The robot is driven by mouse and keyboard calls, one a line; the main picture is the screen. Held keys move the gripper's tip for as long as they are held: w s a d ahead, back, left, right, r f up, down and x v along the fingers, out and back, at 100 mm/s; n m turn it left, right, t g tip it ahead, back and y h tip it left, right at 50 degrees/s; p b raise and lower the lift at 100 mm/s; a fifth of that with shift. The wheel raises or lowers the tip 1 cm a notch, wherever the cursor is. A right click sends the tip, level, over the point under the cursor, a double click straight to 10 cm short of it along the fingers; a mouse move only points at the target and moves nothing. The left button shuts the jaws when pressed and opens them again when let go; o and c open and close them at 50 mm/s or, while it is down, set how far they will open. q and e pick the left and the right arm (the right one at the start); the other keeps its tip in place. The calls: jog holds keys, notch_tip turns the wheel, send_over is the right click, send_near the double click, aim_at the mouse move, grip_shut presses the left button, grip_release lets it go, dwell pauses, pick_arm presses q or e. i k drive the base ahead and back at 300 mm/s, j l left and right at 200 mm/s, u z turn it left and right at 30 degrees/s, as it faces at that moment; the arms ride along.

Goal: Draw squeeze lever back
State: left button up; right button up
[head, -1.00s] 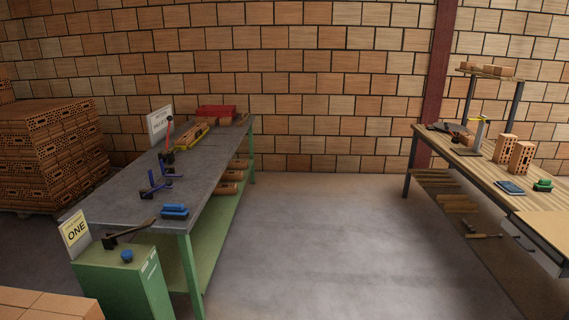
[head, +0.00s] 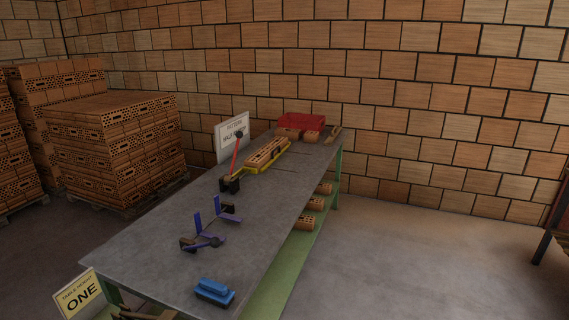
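A red lever (head: 236,158) with a dark knob stands nearly upright on a dark base, at the left edge of the grey-topped workbench (head: 166,238). It appears to be the squeeze lever, but no label on it can be read. Just behind it to the right, a yellow frame (head: 260,165) lies on the bench with bricks in it. Whether the lever and frame are joined cannot be told. Neither of my grippers is in view.
A blue jig (head: 213,220) and a blue block-like tool (head: 214,291) lie nearer on the bench. A red bin (head: 301,121) stands at its far end, a white sign (head: 232,135) behind the lever.

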aim_at(239, 134)
jog(key=i+u, duration=0.15)
jog(key=i, duration=0.35)
jog(key=i+l+u, duration=0.15)
jog(key=u, duration=0.35)
jog(key=l+u, duration=0.25)
jog(key=u, duration=0.2)
jog(key=i+l+u, duration=0.1)
jog(key=l+u, duration=0.15)
jog(key=u, duration=0.25)
